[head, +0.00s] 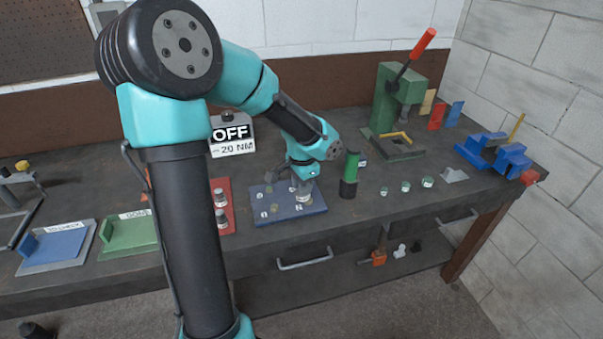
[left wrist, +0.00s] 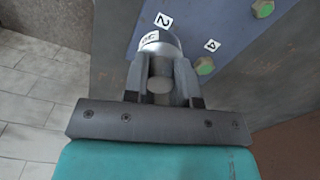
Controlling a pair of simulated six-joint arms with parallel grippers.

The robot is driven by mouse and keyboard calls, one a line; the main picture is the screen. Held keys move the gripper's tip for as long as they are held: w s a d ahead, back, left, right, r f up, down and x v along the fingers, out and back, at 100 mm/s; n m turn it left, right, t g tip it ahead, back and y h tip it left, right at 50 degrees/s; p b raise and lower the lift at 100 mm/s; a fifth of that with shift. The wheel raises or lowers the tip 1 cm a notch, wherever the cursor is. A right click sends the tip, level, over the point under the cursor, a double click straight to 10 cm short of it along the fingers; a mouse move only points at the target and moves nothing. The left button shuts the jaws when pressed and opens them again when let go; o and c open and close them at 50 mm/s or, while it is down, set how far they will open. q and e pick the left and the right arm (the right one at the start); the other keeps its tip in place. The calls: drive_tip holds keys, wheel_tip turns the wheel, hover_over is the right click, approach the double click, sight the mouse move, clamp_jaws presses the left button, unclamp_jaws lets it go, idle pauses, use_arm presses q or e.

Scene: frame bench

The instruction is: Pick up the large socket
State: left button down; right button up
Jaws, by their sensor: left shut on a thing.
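My left gripper (head: 304,192) is over the right part of a blue plate (head: 270,215) on the bench. It is shut on a silver socket (left wrist: 160,42) with a small white label, whose round end shows between and beyond the fingers in the left wrist view. In the head view the socket (head: 304,203) is partly hidden by the fingers, and I cannot tell whether it touches the plate. The plate carries numbered tags and green hex heads (left wrist: 205,66). Two more silver sockets (head: 221,197) stand on a red plate to the left. My right gripper is not in view.
A green-handled tool (head: 350,172) stands upright just right of the blue plate. Several small green-topped parts (head: 405,187) lie farther right, before a green press (head: 385,100). A display reading OFF (head: 232,135) stands behind. Green (head: 128,235) and blue (head: 55,246) trays lie left.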

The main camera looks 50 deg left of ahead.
use_arm(q)
drive_tip(key=s+d, duration=0.4)
drive_tip(key=shift+d+r, duration=0.25)
drive_tip(key=shift+d, duration=0.15)
drive_tip(key=shift+a, duration=0.1)
